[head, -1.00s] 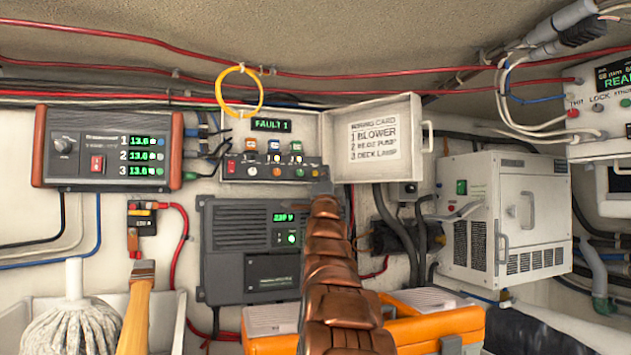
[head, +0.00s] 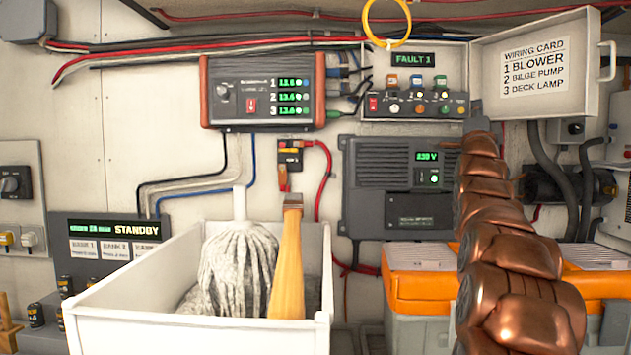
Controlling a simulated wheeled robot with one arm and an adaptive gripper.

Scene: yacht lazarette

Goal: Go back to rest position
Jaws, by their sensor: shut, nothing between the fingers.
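My copper-coloured arm rises from the lower right, and its far end with my gripper (head: 476,125) shows as a small grey tip. My gripper is shut and empty, its fingers mostly hidden by the arm. It appears just below the right end of the switch panel (head: 414,104), which reads FAULT 1. I cannot tell whether it touches the panel. The panel's open lid (head: 588,88) carries a wiring card listing blower, bilge pump and deck lamp.
A white bin (head: 200,335) with a mop (head: 238,268) and a wooden-handled tool (head: 289,260) stands in front. An orange-and-grey case (head: 418,290) lies beside and behind my arm. A charger box (head: 262,95), a grey inverter (head: 385,190) and a STANDBY unit (head: 110,240) are along the wall.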

